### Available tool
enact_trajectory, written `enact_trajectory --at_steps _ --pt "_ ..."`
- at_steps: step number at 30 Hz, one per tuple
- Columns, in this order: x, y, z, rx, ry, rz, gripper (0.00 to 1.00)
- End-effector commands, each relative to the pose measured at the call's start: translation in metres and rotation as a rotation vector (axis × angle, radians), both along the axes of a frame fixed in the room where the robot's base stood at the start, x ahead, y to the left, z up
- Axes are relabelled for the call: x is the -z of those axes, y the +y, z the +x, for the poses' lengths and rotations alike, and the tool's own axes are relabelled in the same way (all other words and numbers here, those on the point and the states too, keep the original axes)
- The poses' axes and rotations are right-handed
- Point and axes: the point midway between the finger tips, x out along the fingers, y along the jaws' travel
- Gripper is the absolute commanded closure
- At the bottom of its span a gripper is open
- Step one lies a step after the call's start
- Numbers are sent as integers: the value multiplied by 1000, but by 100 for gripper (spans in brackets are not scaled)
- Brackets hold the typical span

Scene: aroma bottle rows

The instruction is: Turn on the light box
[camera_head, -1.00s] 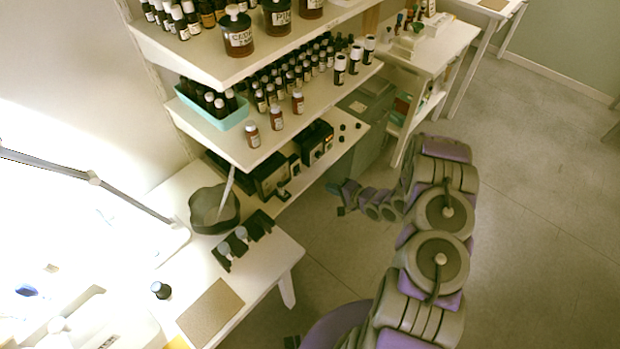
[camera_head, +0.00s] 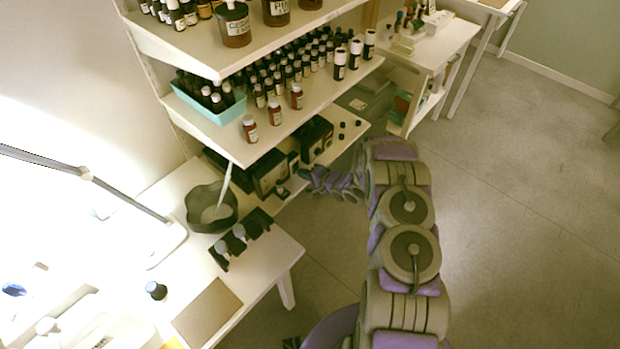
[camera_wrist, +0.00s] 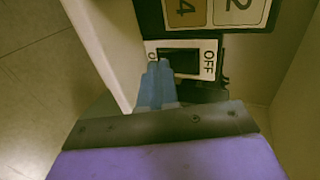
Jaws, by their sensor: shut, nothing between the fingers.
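In the wrist view, a white switch plate (camera_wrist: 209,60) carries a black rocker switch (camera_wrist: 186,61) with "OFF" printed at its right end. The label at its left end is partly hidden by my fingers. My gripper (camera_wrist: 157,68) is shut and empty, with its blue-grey fingertips over or against the left part of the rocker. Contact is hard to tell. In the head view, my gripper (camera_head: 304,173) reaches the lower shelf beside the dark boxes (camera_head: 270,176). Which box is the light box cannot be told there.
Above the switch, a dark panel (camera_wrist: 222,12) shows the numbers 4 and 2. A pale board edge (camera_wrist: 105,50) runs close on the left of my fingers. The shelf (camera_head: 240,150) above holds several bottles. A dark bowl (camera_head: 212,208) stands on the left desk. Open floor lies right.

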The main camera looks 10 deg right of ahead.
Motion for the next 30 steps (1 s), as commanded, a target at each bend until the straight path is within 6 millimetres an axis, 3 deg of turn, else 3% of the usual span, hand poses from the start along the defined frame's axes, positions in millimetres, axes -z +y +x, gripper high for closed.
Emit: enact_trajectory --at_steps 18,30 --pt "5 3 2 1 -32 29 100" --pt "-2 3 3 0 -34 26 100"
